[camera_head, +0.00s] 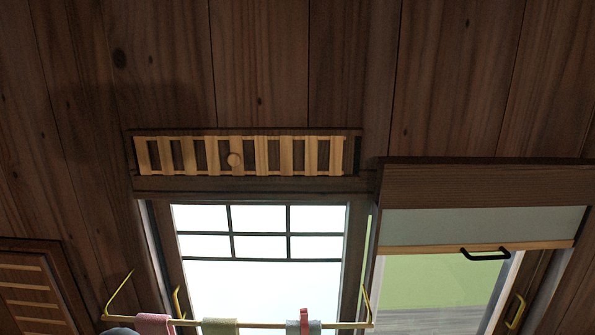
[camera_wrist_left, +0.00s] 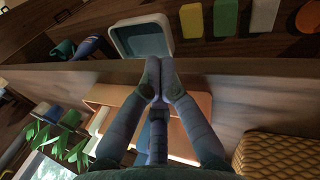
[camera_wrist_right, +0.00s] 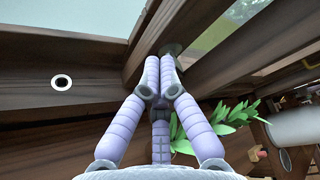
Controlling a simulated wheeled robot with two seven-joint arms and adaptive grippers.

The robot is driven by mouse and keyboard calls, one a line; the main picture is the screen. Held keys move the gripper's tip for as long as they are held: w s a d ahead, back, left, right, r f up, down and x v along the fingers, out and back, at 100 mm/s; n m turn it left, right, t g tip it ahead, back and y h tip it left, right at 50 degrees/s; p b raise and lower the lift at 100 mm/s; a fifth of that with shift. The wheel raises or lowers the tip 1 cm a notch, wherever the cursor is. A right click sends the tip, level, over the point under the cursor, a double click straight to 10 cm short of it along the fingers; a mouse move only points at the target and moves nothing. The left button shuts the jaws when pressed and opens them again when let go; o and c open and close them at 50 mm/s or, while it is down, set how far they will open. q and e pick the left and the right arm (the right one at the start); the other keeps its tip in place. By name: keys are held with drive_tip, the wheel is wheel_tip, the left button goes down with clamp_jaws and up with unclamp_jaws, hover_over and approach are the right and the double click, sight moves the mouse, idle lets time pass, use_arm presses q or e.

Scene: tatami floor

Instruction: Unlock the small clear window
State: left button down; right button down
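In the head view, a window with clear panes and dark bars (camera_head: 259,232) is set in a dark wood frame. Beside it on the right is an opening with a pale panel (camera_head: 480,226) and a black handle (camera_head: 485,254). I cannot make out which part is the lock. In the right wrist view, my right gripper (camera_wrist_right: 161,76) has its fingertips together just below a small greyish round piece (camera_wrist_right: 172,48) on a wood frame; I cannot tell whether they touch. My left gripper (camera_wrist_left: 158,82) has its fingertips together, with nothing visible between them. Neither gripper shows in the head view.
A brass rail (camera_head: 270,325) with hanging cloths crosses below. The left wrist view shows a shelf edge (camera_wrist_left: 210,66), a pale bin (camera_wrist_left: 141,37) and a woven box (camera_wrist_left: 275,155). Green leaves (camera_wrist_right: 215,120) are near my right gripper.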

drive_tip(key=shift+d+r+b, duration=0.3)
drive_tip(key=shift+d+r, duration=0.25)
drive_tip(key=shift+d, duration=0.05)
drive_tip(key=shift+a+r, duration=0.15)
drive_tip(key=s, duration=0.6)
drive_tip(key=shift+a+r+p, duration=0.2)
drive_tip(key=shift+a+p, duration=0.05)
drive_tip(key=shift+p, duration=0.2)
